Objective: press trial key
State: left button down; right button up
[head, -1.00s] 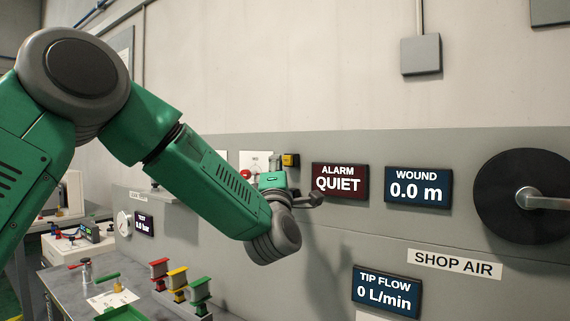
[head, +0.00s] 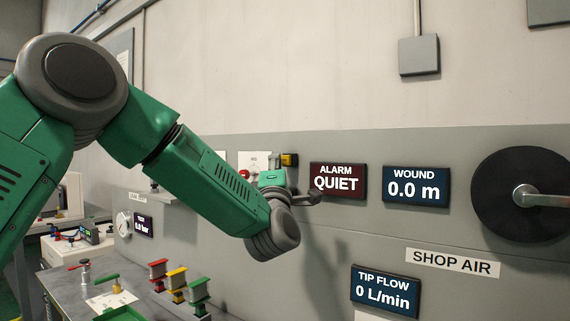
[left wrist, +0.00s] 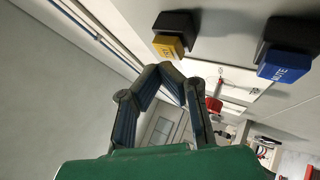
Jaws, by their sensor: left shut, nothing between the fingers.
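A yellow key (left wrist: 167,46) in a dark housing stands out from the wall in the left wrist view; its lettering is hard to read. It also shows in the head view (head: 289,160), just above and left of my left gripper (head: 313,197). In the left wrist view my left gripper (left wrist: 162,72) is shut and empty, its fingertips near the yellow key; I cannot tell whether they touch it. A blue key (left wrist: 286,64) marked MUTE is to the right there. My right gripper is not in view.
The ALARM display (head: 338,181) reads QUIET, beside the WOUND display (head: 416,187) at 0.0 m. A black reel (head: 515,196) with a crank stands at the right. A bench (head: 130,275) with red, yellow and green pieces is at lower left.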

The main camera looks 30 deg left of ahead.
pick_arm(q)
jog(key=shift+w+d, duration=0.1)
jog(key=shift+d, duration=0.05)
jog(key=shift+w+a, duration=0.25)
jog(key=shift+w+d, duration=0.1)
jog(key=shift+w, duration=0.1)
dwell(0.4)
jog(key=shift+s+b, duration=0.15)
jog(key=shift+b, duration=0.15)
jog(key=shift+s+d+r+b, duration=0.1)
jog(key=shift+s+d+b, duration=0.15)
jog(key=shift+s, duration=0.15)
jog(key=shift+s+d+b, duration=0.1)
jog(key=shift+s+b, duration=0.1)
jog(key=shift+s, duration=0.2)
